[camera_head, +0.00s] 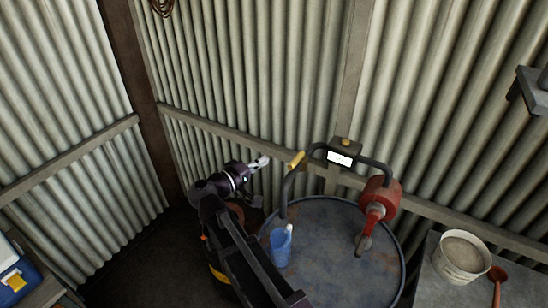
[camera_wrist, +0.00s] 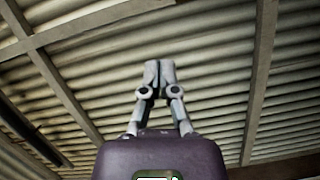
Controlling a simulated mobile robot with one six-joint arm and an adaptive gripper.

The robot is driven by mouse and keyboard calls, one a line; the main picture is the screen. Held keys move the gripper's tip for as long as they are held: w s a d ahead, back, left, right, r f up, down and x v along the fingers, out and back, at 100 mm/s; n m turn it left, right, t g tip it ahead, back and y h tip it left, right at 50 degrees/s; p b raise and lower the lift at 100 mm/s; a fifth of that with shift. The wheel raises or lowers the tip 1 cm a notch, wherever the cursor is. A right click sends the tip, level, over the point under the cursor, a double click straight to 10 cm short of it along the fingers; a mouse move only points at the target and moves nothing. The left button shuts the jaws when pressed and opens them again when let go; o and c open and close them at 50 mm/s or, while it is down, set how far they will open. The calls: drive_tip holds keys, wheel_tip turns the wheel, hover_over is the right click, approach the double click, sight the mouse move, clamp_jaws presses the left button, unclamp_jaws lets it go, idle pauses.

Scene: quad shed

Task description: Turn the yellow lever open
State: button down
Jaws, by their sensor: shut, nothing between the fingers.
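The yellow lever (camera_head: 297,159) shows in the head view at the upper end of a dark upright pipe (camera_head: 286,190), behind the blue drum's left side. My gripper (camera_head: 264,160) is a short way left of the lever, apart from it in the picture, and points right. Its fingers are together and hold nothing. The wrist view shows the shut fingertips (camera_wrist: 160,66) against corrugated sheet and beams. The lever is not visible in that view.
A blue drum (camera_head: 330,275) carries a blue jug (camera_head: 281,246). A red pump (camera_head: 379,195) with a dark hose (camera_head: 372,165) stands at its right. A white bucket (camera_head: 463,257) and red ladle (camera_head: 497,278) are at right.

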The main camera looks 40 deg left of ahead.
drive_tip(key=shift+s+a+r, duration=0.1)
drive_tip(key=shift+s+a, duration=0.05)
drive_tip(key=shift+s, duration=2.6)
